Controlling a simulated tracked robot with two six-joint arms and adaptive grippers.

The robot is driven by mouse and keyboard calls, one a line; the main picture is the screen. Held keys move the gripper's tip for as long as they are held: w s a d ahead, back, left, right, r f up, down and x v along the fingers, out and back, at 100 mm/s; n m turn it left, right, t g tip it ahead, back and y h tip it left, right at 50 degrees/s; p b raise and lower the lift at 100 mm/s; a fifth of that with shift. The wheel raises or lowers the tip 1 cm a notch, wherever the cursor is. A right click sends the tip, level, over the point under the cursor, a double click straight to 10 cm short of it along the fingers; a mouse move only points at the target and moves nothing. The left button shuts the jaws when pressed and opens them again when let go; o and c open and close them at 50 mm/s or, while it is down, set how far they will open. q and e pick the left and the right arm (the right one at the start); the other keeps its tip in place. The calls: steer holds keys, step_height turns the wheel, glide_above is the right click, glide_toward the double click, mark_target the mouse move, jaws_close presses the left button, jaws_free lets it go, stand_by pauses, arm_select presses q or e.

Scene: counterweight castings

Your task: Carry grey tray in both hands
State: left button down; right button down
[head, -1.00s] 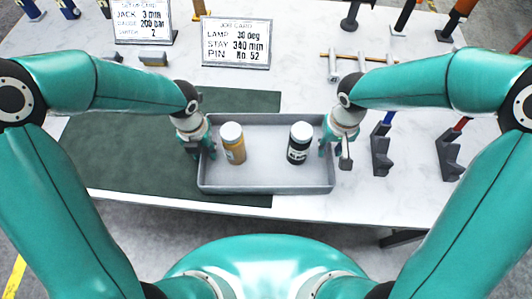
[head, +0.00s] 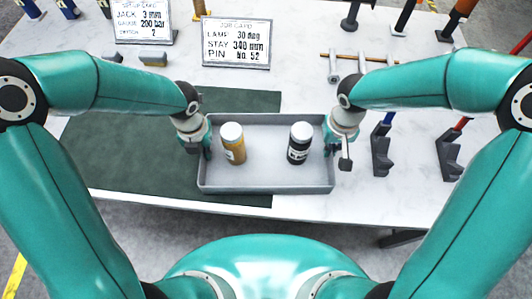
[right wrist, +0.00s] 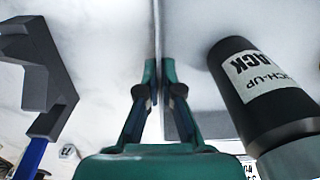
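The grey tray (head: 265,188) is a shallow rectangular tray lying level over the table's front, partly over the green mat. A yellow bottle with a white cap (head: 234,150) stands in its left half and a black bottle with a white cap (head: 299,149) in its right half. My left gripper (head: 207,152) is at the tray's left wall and looks shut on it; its fingertips are partly hidden. My right gripper (head: 330,147) is at the right wall. In the right wrist view, its fingers (right wrist: 159,85) close on both sides of the tray wall (right wrist: 157,30).
A dark green mat (head: 130,155) lies left of the tray. Dark angled stands (head: 381,160) with blue and red rods are to the right. Two printed cards (head: 236,42) stand behind, near a rack with a wooden bar (head: 350,58).

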arm_select(q)
steer(key=shift+r, duration=0.15)
arm_select(e)
steer(key=shift+r, duration=0.15)
